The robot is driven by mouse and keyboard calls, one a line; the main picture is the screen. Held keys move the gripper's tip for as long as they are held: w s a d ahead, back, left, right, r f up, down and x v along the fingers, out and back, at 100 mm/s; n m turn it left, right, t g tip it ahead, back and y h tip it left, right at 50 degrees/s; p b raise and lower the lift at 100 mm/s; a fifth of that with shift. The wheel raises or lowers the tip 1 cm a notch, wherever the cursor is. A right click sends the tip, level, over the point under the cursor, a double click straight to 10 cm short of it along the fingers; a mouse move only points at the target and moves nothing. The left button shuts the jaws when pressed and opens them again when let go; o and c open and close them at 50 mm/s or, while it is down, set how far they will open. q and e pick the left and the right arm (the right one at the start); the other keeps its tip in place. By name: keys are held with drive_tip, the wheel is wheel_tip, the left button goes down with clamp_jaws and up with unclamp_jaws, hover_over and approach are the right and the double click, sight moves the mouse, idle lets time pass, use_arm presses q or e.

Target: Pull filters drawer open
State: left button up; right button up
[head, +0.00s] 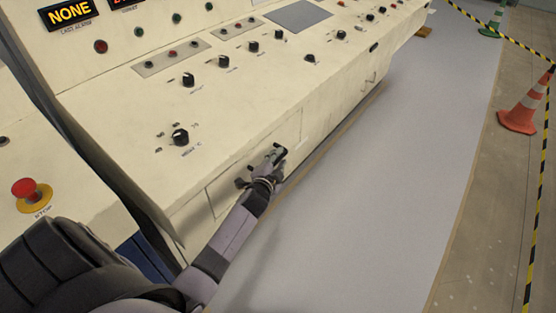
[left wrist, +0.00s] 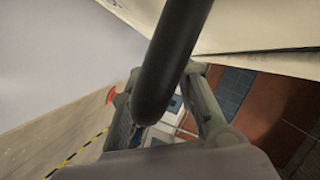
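The filters drawer is most likely the flat cream panel (head: 222,196) outlined low on the console's front face; no label on it is readable. A dark bar handle (head: 278,153) is on that face. My left gripper (head: 266,172) is at the handle, its arm reaching in from below. In the left wrist view the dark bar (left wrist: 172,55) runs down between the two grey fingers (left wrist: 165,90), one on each side. The bar hides the fingertips' inner faces, so I cannot tell whether they press on it. The drawer front looks flush with the console. My right gripper is not in view.
The cream console (head: 330,75) carries several knobs and lamps. A red emergency button (head: 27,189) is at the left. Grey floor (head: 400,150) to the right is clear. An orange cone (head: 523,108) and striped yellow-black tape (head: 538,190) stand at the far right.

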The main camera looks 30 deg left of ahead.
use_arm(q)
clamp_jaws()
idle(0.6)
